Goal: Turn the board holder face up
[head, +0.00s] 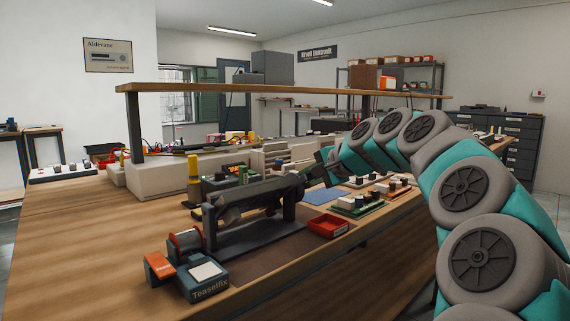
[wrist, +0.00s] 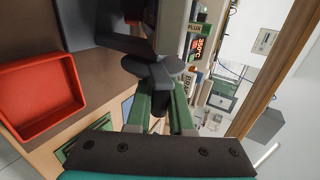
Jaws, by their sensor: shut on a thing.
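The board holder (head: 250,199) is a long dark bar slung between two dark end posts on a flat base, on the workbench. It looks tilted in its stand; I cannot tell which face is up. In the wrist view, my gripper (wrist: 160,90) has its two green fingers closed around a dark rounded knob (wrist: 162,70) at the holder's end. In the head view, my gripper (head: 312,176) is at the far right end of the holder, small and partly hidden by the post and my arm.
A red tray (head: 328,235) stands close to the right of the holder. A blue-grey device marked Teaselfix (head: 206,288) is at the near left end. Circuit boards (head: 358,208) lie to the right. A wooden shelf (head: 290,91) runs above the bench. The bench's left front is clear.

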